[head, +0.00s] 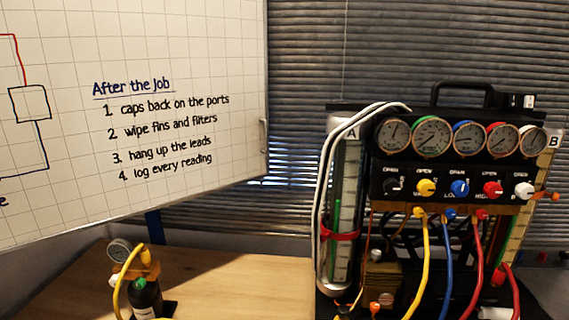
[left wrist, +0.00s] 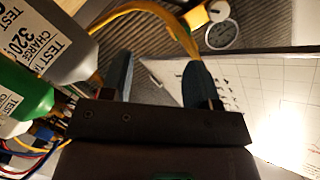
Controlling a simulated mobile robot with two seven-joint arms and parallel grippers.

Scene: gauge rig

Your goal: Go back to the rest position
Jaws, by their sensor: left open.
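My left gripper (left wrist: 158,75) shows in the left wrist view, its two dark fingers apart with nothing held between them. A yellow hose (left wrist: 165,18) and a small round gauge (left wrist: 220,34) lie beyond the fingers. Neither gripper shows in the head view, and my right gripper is in no view. In the head view the gauge rig (head: 460,185) stands at the right, with a row of round gauges, coloured knobs and yellow, blue and red hoses.
A whiteboard (head: 200,150) with writing fills the upper left. A small bottle (head: 146,298) with a gauge (head: 119,250) stands on the wooden table (head: 235,285), bare to its right. Labelled grey (left wrist: 55,40) and green (left wrist: 25,88) cylinders are close left of my left gripper.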

